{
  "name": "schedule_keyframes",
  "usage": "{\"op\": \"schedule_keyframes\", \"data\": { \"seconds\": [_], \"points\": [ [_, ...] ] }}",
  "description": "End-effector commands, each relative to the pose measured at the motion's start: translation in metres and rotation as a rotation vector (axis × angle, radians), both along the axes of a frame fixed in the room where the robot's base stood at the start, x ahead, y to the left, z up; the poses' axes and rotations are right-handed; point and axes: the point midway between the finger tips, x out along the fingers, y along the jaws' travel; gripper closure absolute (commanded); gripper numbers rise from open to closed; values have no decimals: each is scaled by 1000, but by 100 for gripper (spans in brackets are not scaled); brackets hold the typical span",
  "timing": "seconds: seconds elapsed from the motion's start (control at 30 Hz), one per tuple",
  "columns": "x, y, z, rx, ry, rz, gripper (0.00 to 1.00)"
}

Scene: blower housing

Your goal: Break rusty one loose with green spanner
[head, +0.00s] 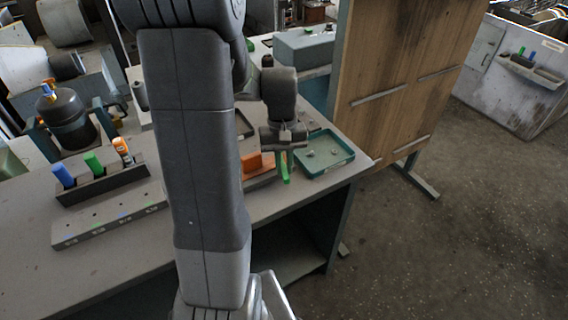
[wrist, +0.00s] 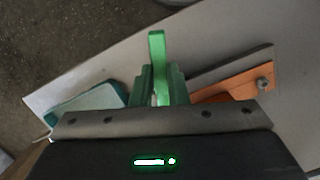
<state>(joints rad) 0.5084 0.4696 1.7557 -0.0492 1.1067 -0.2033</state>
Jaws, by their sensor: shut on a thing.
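My gripper (wrist: 158,88) is shut on the green spanner (wrist: 157,50), which sticks out beyond the fingertips in the wrist view. In the head view my gripper (head: 285,148) is over the bench's right part, and the green spanner (head: 285,168) hangs below it, between an orange block and a teal tray. A dark rounded housing (head: 66,115) with small orange and blue parts on top stands at the back left of the head view. A greyish bolt head (wrist: 263,84) shows on the orange block in the wrist view. I cannot tell which fastener is rusty.
The orange block (head: 258,162) is left of the spanner; the teal tray (head: 345,160) with small pieces is right of it. A rack (head: 105,184) holds blue, green and orange cylinders. A wooden panel (head: 408,80) stands beyond the bench. The bench front (head: 120,250) is clear.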

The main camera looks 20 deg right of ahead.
Motion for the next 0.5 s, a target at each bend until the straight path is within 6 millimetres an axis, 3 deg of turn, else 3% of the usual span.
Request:
{"op": "schedule_keyframes", "data": {
  "seconds": [0.5],
  "points": [
    [0, 0, 51, -1, -2, 0, 100]
  ]
}}
